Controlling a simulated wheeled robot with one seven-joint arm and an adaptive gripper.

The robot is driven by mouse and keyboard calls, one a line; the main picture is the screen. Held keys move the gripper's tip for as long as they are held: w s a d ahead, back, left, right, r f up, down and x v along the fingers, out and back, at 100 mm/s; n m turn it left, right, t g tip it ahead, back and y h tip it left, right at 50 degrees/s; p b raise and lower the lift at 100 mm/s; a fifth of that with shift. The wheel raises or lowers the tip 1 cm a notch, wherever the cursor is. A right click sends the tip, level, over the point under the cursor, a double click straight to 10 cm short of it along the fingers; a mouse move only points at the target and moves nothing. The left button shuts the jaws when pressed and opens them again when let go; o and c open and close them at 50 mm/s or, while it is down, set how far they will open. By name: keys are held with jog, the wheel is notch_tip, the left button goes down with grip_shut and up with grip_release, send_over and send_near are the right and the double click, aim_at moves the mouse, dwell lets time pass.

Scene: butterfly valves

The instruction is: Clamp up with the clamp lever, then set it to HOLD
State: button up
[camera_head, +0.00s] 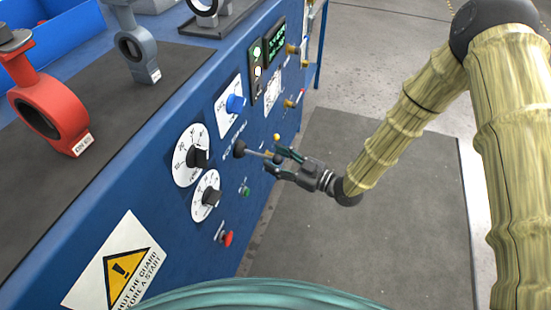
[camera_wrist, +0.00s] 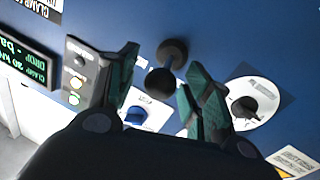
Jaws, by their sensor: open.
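The clamp lever (camera_head: 240,149) appears to be the dark round boss on the blue panel, with a thin rod reaching out toward my gripper. In the wrist view the lever (camera_wrist: 160,81) shows nearly end-on, its dark round end below the boss. My gripper (camera_head: 278,160) is open at the rod's outer end, one finger on each side of it. In the wrist view my gripper (camera_wrist: 164,66) has the lever between its fingers, with gaps visible on both sides. The lever's position markings are too small to read, and HOLD cannot be made out.
Two white dials (camera_head: 191,156) with black knobs, a blue knob (camera_head: 235,103), a green button (camera_head: 245,191) and a red button (camera_head: 227,238) share the panel. A lit display (camera_wrist: 22,62) reads "CLAMP 20 KN". A red valve (camera_head: 50,112) stands on the bench. Floor beside the panel is clear.

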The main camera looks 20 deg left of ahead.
jog(key=shift+d, duration=0.1)
jog(key=v, duration=1.1)
jog(key=shift+s+d, duration=0.2)
jog(key=shift+d, duration=0.2)
jog(key=shift+f, duration=0.15)
